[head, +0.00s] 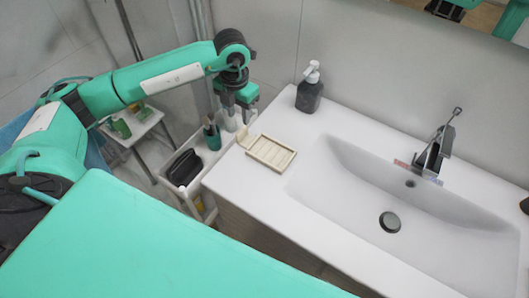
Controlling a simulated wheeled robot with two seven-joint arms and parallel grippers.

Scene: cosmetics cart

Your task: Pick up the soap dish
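The soap dish (270,152) is a cream, rectangular, slatted tray. It lies flat on the white counter, near its left end and left of the basin. A small raised piece shows at its upper left corner. My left gripper (240,113) points down at the counter's left end, above and to the left of the dish in the picture and apart from it. Its fingers are small and partly blend with pale items behind, so their opening is unclear. Nothing is clearly held in it. My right gripper is not in view.
A dark soap pump bottle (310,92) stands behind the dish. The basin (350,195) with its faucet (434,150) is to the right. A white cart (208,180) at the left holds a black case (185,167) and a brush cup (212,134). A small stool (135,128) stands farther left.

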